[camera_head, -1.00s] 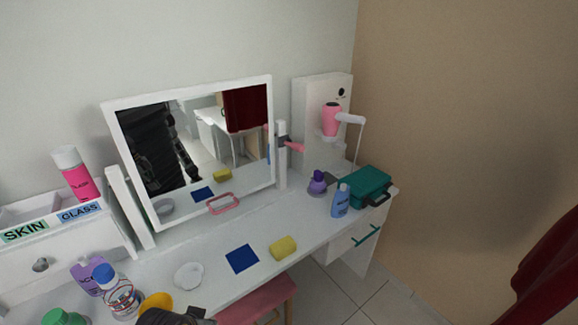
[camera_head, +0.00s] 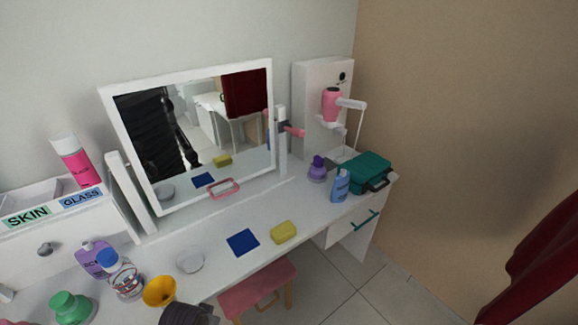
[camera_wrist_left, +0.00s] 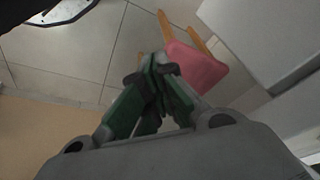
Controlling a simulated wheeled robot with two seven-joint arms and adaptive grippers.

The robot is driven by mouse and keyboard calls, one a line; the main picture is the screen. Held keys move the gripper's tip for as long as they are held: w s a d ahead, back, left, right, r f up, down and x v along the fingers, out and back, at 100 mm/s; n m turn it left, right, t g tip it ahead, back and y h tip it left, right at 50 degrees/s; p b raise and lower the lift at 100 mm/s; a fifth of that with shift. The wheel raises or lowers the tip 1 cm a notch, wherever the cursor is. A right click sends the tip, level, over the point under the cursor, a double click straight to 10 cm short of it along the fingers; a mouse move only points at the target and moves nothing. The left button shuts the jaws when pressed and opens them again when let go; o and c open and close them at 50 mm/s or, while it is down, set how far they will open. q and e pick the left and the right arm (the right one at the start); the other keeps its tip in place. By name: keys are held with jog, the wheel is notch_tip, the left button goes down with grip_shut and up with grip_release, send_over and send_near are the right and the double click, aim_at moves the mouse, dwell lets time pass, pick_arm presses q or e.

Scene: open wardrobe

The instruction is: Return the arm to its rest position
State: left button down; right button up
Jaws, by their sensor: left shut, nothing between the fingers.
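My left gripper (camera_wrist_left: 152,72) shows in the left wrist view with its green-sided fingers closed together and nothing between them. It is over the tiled floor (camera_wrist_left: 70,55), with the pink stool (camera_wrist_left: 193,68) just right of the fingertips in that picture. In the head view, only a dark part of my arm shows at the bottom edge, in front of the white dressing table (camera_head: 215,270). My left fingertips are not visible there. My right gripper is in neither view.
The table carries a yellow bowl (camera_head: 160,291), a green-capped jar (camera_head: 72,307), a clear bottle (camera_head: 122,279), a white dish (camera_head: 190,262), a blue cloth (camera_head: 242,242) and a yellow sponge (camera_head: 284,232). The stool (camera_head: 258,290) stands at its front. Floor at the right is open.

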pick_arm(q)
jog(key=s+a+f+g, duration=0.1)
jog(key=s+a+f, duration=0.15)
jog(key=f, duration=1.05)
jog(key=s+a+f, duration=0.1)
jog(key=s+f, duration=0.2)
jog(key=f, duration=1)
jog(key=s+a+f, duration=0.3)
jog(key=s+f, duration=0.4)
jog(key=s, duration=0.2)
jog(key=s+a+f+y+p, duration=0.1)
jog(key=s+a+f, duration=0.2)
jog(key=s+f, duration=0.5)
jog(key=shift+s+a+m+g, duration=0.3)
jog(key=shift+s+a+g, duration=0.1)
jog(key=shift+s, duration=0.5)
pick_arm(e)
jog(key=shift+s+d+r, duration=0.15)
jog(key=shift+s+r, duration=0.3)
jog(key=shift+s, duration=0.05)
